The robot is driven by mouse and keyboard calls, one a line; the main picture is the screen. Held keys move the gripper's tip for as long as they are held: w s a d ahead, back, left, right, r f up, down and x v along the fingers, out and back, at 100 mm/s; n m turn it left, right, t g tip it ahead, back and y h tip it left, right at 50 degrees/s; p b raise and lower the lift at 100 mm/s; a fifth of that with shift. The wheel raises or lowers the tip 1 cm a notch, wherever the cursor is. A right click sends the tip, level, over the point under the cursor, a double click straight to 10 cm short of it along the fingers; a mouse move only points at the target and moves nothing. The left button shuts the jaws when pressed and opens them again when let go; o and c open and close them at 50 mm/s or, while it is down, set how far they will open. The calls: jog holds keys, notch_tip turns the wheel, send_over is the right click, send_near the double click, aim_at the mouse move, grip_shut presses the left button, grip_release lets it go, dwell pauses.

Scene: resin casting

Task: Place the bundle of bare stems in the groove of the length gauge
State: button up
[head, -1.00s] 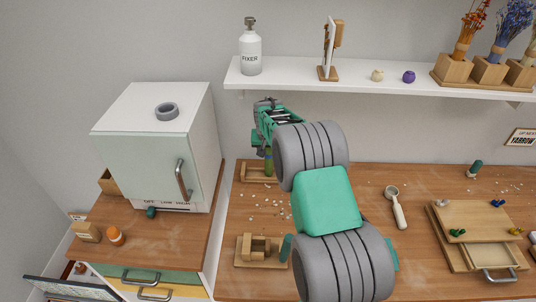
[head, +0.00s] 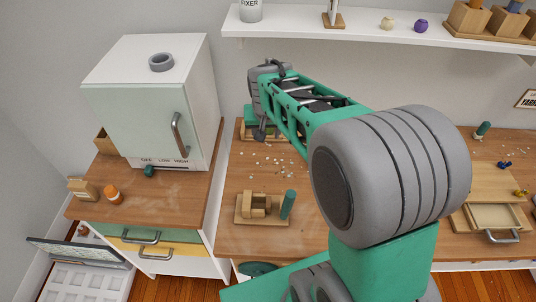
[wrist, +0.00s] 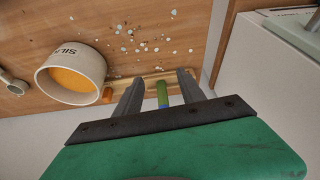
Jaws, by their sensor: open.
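In the wrist view, my gripper (wrist: 160,77) is open, its two grey fingers pointing at the back of the bench. A short green bundle of stems with a blue band (wrist: 162,94) shows between the fingers, with a gap on either side. The narrow wooden length gauge (wrist: 149,80) runs crosswise beyond the fingers; the bundle's far end overlaps it. I cannot tell whether the bundle sits in the groove. In the head view, my gripper (head: 259,133) is at the wooden gauge (head: 242,129) by the back wall, and my arm hides most of it.
A white cup of orange grains (wrist: 77,75) stands beside the gauge in the wrist view. A white oven cabinet (head: 140,100) is to the left. A wooden stand (head: 252,208) with a green cylinder (head: 288,204) is at the front. Pale scraps lie on the bench between.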

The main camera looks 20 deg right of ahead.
jog(key=s+a+r+n, duration=0.1)
jog(key=s+a+n, duration=0.1)
jog(key=s, duration=0.7)
jog(key=s+a+r+n+y, duration=0.1)
jog(key=s+a+r, duration=0.1)
jog(key=s, duration=0.6)
jog(key=shift+s+a+n, duration=0.35)
jog(key=shift+a+n, duration=0.05)
jog(key=shift+a, duration=0.5)
jog(key=shift+r, duration=0.15)
